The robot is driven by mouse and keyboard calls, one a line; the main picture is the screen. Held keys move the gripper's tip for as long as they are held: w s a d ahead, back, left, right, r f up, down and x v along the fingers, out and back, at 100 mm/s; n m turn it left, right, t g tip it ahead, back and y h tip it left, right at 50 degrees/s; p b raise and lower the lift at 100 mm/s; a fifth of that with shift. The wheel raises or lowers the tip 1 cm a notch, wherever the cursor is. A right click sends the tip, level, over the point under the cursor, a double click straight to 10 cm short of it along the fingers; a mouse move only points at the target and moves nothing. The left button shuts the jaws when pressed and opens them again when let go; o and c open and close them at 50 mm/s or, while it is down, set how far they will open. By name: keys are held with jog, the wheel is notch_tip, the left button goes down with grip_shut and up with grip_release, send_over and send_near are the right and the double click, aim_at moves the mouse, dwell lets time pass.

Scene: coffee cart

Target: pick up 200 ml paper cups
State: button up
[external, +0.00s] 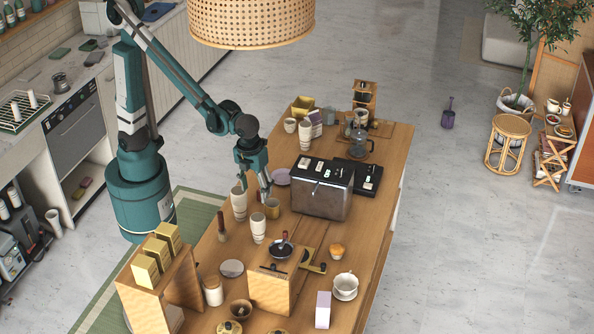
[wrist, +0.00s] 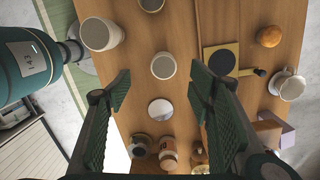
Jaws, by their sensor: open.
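Two tall white stacks of paper cups stand on the wooden cart top in the external view. The larger stack (external: 239,204) is on the left and the slimmer stack (external: 258,229) is nearer the camera; I cannot read a volume on either. In the wrist view the larger cup stack (wrist: 101,34) is at upper left, outside the fingers. The slimmer cup stack (wrist: 163,67) lies between and just beyond the fingertips. My gripper (external: 257,187) is open and empty above the cups. Its spread fingers (wrist: 160,87) also show in the wrist view, with no contact visible.
A tan cup (external: 272,208) stands close to the stacks. A wooden box (external: 274,285), a white cup and saucer (external: 345,286) and several jars crowd the near end. More stacked cups (external: 305,136) stand farther back.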

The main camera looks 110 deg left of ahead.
notch_tip(320, 180, up, 2)
jog(key=h+p, duration=0.1)
send_near(258, 217)
jog(key=shift+n, duration=0.3)
notch_tip(258, 217, down, 5)
jog(key=shift+a+f, duration=0.1)
jog(key=shift+f, duration=0.15)
jog(key=shift+s+f, duration=0.1)
jog(key=shift+f, duration=1.15)
jog(key=shift+f, duration=2.6)
jog(key=shift+c, duration=0.5)
jog(key=c, duration=1)
